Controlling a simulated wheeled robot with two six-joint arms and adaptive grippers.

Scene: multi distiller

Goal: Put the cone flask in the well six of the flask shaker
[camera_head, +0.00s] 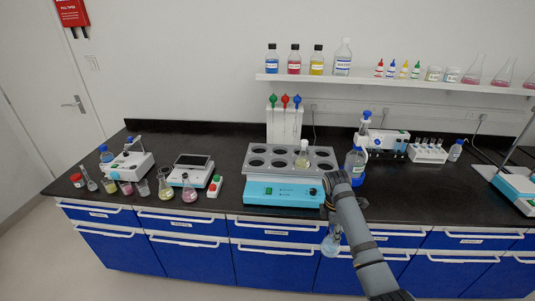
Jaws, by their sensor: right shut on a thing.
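My right arm comes in from the bottom right. My right gripper (333,226) is mostly hidden by its own arm and is shut on a cone flask (331,243) with bluish contents. The flask hangs in front of the blue drawers, below and to the right of the shaker. The flask shaker (284,193) stands on the bench, with a turquoise front and a grey top holding two rows of round wells. Another cone flask (303,157), with pale yellow liquid, stands in its third column; I cannot tell which row. The other wells I can see look empty. My left gripper is not in view.
Several small flasks and beakers stand on the bench at left, near a scale (191,170). A blue-capped bottle (354,163) stands close to the shaker's right side. A pipette stand (284,123) is behind the shaker.

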